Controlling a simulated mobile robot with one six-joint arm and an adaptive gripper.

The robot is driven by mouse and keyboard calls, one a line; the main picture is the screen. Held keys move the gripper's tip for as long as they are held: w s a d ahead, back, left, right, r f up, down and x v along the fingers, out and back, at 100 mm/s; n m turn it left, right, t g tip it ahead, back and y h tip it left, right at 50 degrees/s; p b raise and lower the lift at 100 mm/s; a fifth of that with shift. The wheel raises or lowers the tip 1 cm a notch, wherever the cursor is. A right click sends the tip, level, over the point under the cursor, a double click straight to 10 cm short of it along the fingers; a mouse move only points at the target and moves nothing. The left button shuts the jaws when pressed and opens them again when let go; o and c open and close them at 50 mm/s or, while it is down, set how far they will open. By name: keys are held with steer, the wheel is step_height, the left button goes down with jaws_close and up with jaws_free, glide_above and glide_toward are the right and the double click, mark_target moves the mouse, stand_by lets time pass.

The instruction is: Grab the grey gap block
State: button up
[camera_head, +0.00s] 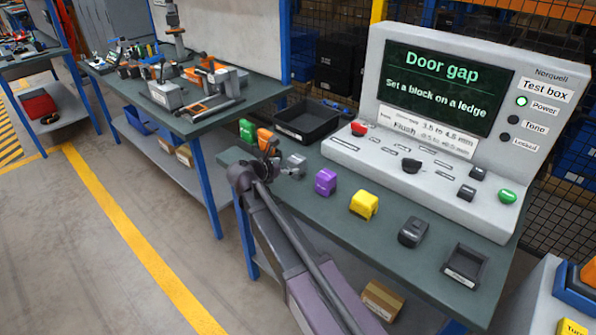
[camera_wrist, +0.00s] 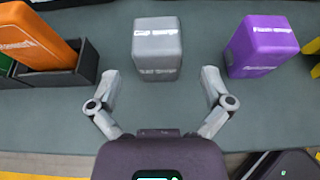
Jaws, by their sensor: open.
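The grey gap block (camera_wrist: 157,42) stands on the dark bench top, straight ahead of my gripper (camera_wrist: 160,78) in the wrist view. Its label reads "Gap gauge", slightly blurred. My gripper is open, one finger to the left and one to the right of the block's near end, with nothing held. In the head view the grey block (camera_head: 297,162) shows just right of my gripper (camera_head: 272,158), which partly covers that spot.
A purple block (camera_wrist: 262,47) stands to the right and an orange block (camera_wrist: 32,38) sits in a dark holder to the left. Further right are a yellow block (camera_head: 364,204) and a dark block (camera_head: 412,232). The test box (camera_head: 440,110) stands behind.

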mark_target(292, 164)
steer(key=shift+w+d, duration=0.1)
steer(key=shift+w, duration=0.05)
steer(key=shift+b+x, duration=0.95)
steer(key=shift+x, duration=1.65)
steer(key=shift+w, duration=0.1)
steer(key=shift+r, duration=0.1)
steer(key=c, duration=1.2)
